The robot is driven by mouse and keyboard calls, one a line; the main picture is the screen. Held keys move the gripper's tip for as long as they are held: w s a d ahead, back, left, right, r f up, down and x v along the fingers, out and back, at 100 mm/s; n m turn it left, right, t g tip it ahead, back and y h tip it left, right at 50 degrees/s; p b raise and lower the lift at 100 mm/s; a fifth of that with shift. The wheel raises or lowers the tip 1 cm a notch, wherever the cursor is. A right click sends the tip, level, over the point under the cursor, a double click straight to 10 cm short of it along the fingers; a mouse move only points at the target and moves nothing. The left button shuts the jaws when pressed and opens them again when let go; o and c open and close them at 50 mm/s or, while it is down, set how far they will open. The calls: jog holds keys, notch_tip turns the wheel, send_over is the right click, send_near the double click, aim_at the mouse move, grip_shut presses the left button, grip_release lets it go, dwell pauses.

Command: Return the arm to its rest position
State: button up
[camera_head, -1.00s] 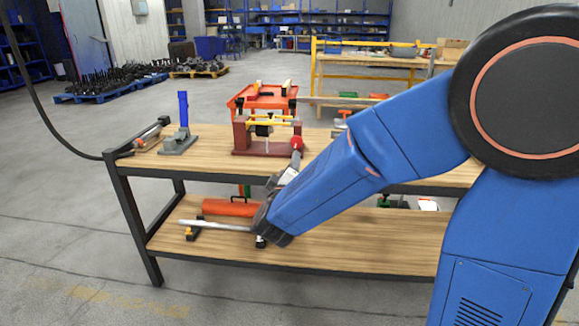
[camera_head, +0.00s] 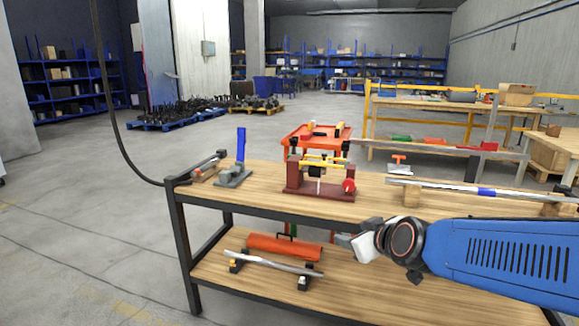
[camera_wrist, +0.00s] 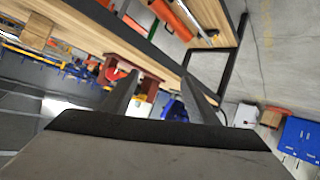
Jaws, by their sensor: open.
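My blue arm reaches in from the right in the head view. It stands in front of the two-level wooden bench (camera_head: 420,203), and its gripper (camera_head: 352,243) points left at about the height between the two shelves. In the wrist view both fingers of my gripper (camera_wrist: 160,88) are spread apart with nothing between them. The dark red screw fixture (camera_head: 318,180) with a yellow bar and a red knob stands on the bench top, beyond and left of the gripper. It also shows, tilted, in the wrist view (camera_wrist: 148,84).
An orange cylinder (camera_head: 285,246) and a silver rod (camera_head: 275,262) on supports lie on the lower shelf, left of my gripper. A blue-handled tool (camera_head: 238,162) and a long rod (camera_head: 450,187) on blocks are on top. The floor at left is clear.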

jog(key=s+d+f+m+g+h, duration=0.1)
jog(key=s+d, duration=0.3)
jog(key=s, duration=0.4)
jog(key=s+d+f+m+g+h, duration=0.1)
jog(key=s+d+f+m+g, duration=0.2)
jog(key=s, duration=0.5)
jog(key=s+d+f+m+g+h, duration=0.1)
jog(key=s+d+f+m+g, duration=0.1)
jog(key=s+d, duration=0.3)
jog(key=s+g, duration=0.1)
jog(key=s, duration=0.3)
jog(key=shift+f, duration=0.15)
